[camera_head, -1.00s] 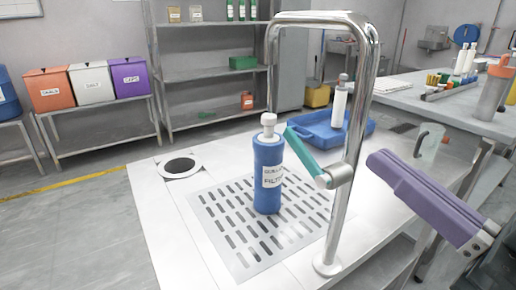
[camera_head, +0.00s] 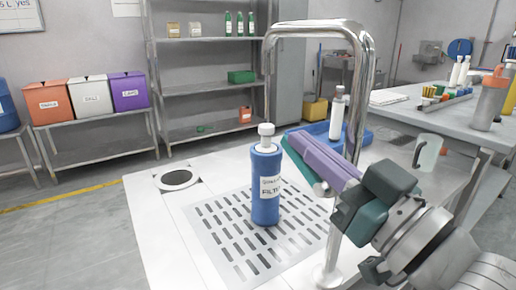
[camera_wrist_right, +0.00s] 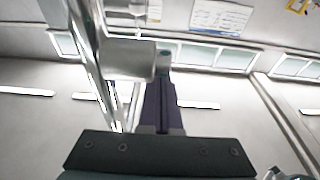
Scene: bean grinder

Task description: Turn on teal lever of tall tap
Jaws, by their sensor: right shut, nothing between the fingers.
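The tall chrome tap (camera_head: 362,95) arches over the drain grille, with its post on the right. Its teal lever (camera_head: 299,167) slants up and left from the post; only a strip shows along the lower left edge of my purple fingers. My right gripper (camera_head: 296,142) is shut and empty, its fingers lying along the lever across the post. I cannot tell whether they touch. In the right wrist view my shut fingers (camera_wrist_right: 161,100) point at a small teal piece of the lever (camera_wrist_right: 162,62) beside the tap's chrome parts. My left gripper is not in view.
A blue filter bottle (camera_head: 266,185) with a white cap stands on the slotted grille (camera_head: 235,245), left of the lever. A blue tray (camera_head: 310,131) with a white bottle is behind the tap. A mug (camera_head: 428,152) stands to the right. The counter's left side has a round hole (camera_head: 176,178).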

